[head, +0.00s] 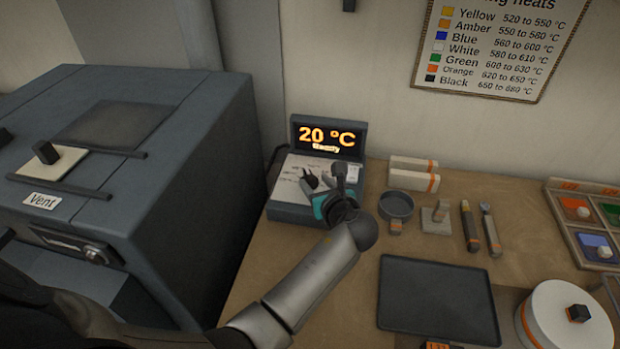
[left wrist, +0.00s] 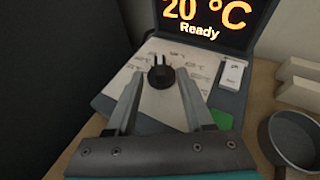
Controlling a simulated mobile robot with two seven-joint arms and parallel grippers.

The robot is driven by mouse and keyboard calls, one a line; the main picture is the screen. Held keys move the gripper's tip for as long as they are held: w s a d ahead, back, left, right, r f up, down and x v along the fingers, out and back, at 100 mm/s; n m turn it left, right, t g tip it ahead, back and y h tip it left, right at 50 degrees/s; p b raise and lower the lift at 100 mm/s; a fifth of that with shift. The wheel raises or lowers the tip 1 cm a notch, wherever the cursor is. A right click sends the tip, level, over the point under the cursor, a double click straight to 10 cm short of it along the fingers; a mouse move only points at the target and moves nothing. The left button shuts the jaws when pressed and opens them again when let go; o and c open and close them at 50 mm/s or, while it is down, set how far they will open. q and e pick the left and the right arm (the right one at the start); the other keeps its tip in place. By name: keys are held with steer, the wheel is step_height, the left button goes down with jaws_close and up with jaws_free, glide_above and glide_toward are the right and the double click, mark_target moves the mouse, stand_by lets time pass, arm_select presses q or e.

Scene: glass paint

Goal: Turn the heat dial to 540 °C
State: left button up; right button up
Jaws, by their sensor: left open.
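The heat control box (head: 290,213) stands on the bench, and its raised display (head: 328,138) reads "20 °C" and "Ready". In the left wrist view the black heat dial (left wrist: 160,77) sits on a pale plate (left wrist: 165,105) with printed marks around it, too small to read. A small pointer sticks up from the dial. My left gripper (head: 324,179) is over the box, and in the left wrist view its open fingers (left wrist: 159,84) lie either side of the dial. I cannot tell whether they touch it. My right gripper is out of view.
A white switch (left wrist: 232,73) is right of the dial. A blue-grey kiln marked "Vent" (head: 160,190) stands left. Right of the box are a small pan (head: 397,206), tools (head: 468,226) and a dark tray (head: 437,300). A wall chart (head: 490,50) lists colours with temperatures.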

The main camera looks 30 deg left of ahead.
mark_target(310, 176)
arm_select(q)
steer(key=x, duration=0.4)
steer(key=shift+b, duration=0.4)
steer(key=shift+w+a+f, duration=0.15)
steer(key=shift+w+a, duration=0.15)
steer(key=shift+w, duration=0.05)
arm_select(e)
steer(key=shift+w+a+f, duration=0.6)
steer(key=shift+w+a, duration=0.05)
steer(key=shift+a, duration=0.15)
arm_select(q)
steer(key=c, duration=0.4)
jaws_close()
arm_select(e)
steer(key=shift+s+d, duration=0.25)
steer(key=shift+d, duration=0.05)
